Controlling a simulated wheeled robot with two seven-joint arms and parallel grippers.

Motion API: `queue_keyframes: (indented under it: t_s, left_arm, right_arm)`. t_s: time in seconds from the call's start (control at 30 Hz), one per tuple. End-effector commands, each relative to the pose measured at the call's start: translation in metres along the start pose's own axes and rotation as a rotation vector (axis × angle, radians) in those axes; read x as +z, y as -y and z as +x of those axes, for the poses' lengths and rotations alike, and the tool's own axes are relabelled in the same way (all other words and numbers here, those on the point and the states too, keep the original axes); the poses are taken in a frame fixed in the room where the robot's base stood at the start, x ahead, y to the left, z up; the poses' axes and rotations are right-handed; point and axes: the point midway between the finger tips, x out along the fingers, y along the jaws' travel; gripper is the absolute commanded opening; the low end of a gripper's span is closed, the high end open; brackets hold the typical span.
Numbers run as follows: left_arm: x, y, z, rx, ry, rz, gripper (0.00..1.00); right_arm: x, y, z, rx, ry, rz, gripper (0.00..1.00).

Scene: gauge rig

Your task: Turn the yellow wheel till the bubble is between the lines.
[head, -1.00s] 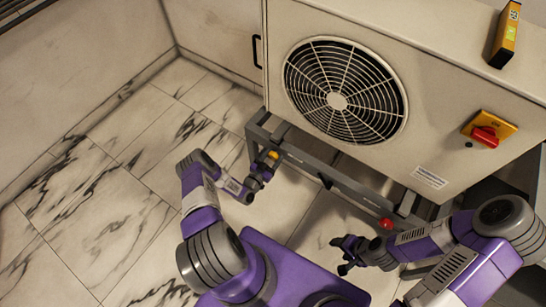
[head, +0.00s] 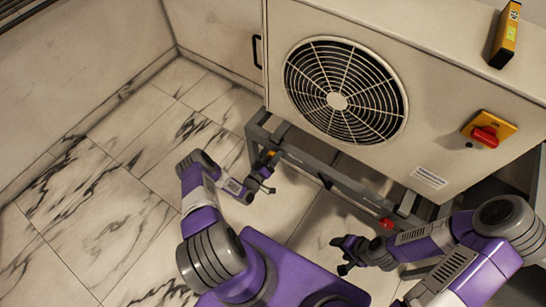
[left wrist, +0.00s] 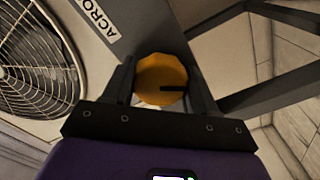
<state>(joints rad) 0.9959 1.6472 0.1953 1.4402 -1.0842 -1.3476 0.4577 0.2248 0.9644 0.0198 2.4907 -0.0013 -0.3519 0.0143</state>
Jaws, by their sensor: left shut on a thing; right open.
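The yellow wheel (head: 271,153) sits on the grey frame under the fan cabinet, mostly hidden by my gripper in the head view. In the left wrist view the wheel (left wrist: 158,72) shows a dark mark and lies between my fingers. My left gripper (head: 264,176) is shut on it. A yellow spirit level (head: 505,38) lies on top of the cabinet at the upper right. Its vial (head: 512,33) is green; the bubble and lines are too small to make out. My right gripper (head: 346,254) is open and empty, below the frame.
The cabinet (head: 430,90) has a round fan grille (head: 345,92) and a red switch (head: 485,136) on a yellow plate. A red knob (head: 386,223) sits on the frame (head: 305,160) at the right. The marble floor (head: 110,200) at left is clear.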

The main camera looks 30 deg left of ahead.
Motion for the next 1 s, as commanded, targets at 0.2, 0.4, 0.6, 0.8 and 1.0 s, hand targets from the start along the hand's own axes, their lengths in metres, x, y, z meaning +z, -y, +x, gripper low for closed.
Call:
queue_keyframes:
  t_s: [0.2,0.4,0.6,0.8,1.0]
  left_arm:
    - [0.0006,0.0006,-0.0009,-0.001,0.002,-0.154,0.27]
    - [0.0007,0.0007,-0.0010,-0.002,0.002,-0.245,0.27]
    - [0.0007,0.0007,-0.0010,-0.002,0.002,-0.291,0.27]
    - [0.0008,0.0007,-0.0011,-0.002,0.001,-0.303,0.27]
    - [0.0008,0.0007,-0.0011,-0.002,0.001,-0.302,0.27]
  right_arm:
    - [0.0000,0.0000,0.0000,0.000,0.000,0.000,0.59]
    - [0.0000,0.0000,0.0000,0.000,0.000,0.000,0.59]
    - [0.0000,0.0000,0.0000,0.000,0.000,0.000,0.59]
    - [0.0000,0.0000,0.0000,0.000,0.000,0.000,0.59]
    - [0.0000,0.0000,0.0000,0.000,0.000,0.000,0.59]
